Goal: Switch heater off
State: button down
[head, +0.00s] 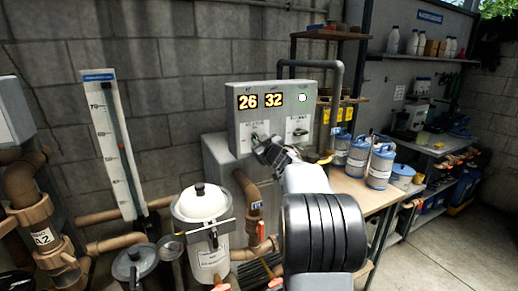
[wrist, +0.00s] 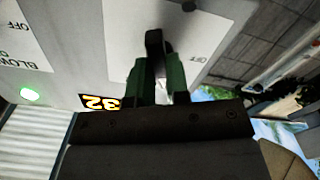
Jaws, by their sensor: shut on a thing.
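The grey heater box (head: 272,121) is on the wall side in the head view. It shows yellow numbers 26 and 32 and a lit green lamp (head: 303,97), which also glows in the wrist view (wrist: 31,95). My gripper (head: 261,144) is at the box's lower left switch. In the wrist view my gripper (wrist: 160,68) has its green-padded fingers shut on a dark switch lever (wrist: 154,40), over a white plate (wrist: 200,38) reading OFF. The fingers hide part of the lever and plate, so I cannot tell its exact setting.
A second label plate (head: 298,129) with a switch is to the right on the box. A white-lidded filter canister (head: 204,235) and brown pipes (head: 110,214) stand in front and left. Blue-labelled tubs (head: 380,165) stand on a wooden bench to the right. The floor at far right is clear.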

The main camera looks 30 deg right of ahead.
jog(key=n+b, duration=0.1)
jog(key=n, duration=0.1)
jog(key=n+b, duration=0.1)
jog(key=shift+f+n, duration=0.3)
jog(key=shift+n, duration=0.1)
jog(key=n+b, duration=0.2)
jog(key=n, duration=0.1)
jog(key=shift+n, duration=0.4)
jog(key=n+b, duration=0.1)
jog(key=n, duration=0.2)
jog(key=shift+n+b, duration=0.3)
jog(key=shift+b, duration=0.05)
jog(key=shift+r+n+b, duration=0.3)
jog(key=shift+n, duration=0.9)
jog(key=c, duration=1)
grip_release()
jog(key=s, duration=0.7)
jog(key=shift+a+b, duration=0.4)
jog(key=shift+a, duration=0.05)
